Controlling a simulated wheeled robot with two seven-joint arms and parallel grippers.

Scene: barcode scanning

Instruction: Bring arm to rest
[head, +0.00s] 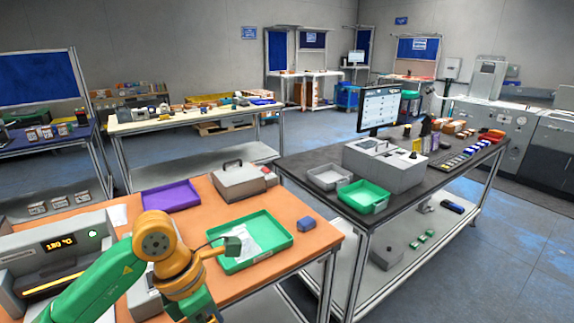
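My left arm, green and yellow, comes in from the lower left over the orange-topped table. Its gripper (228,246) points right, over the left part of the green tray (262,262). A small dark green piece shows at its tip; I cannot tell whether it is part of the gripper or a held thing. The finger gap is not visible. My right arm and gripper are not in view.
A dark table (420,185) at right carries a monitor (380,107) and bins.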

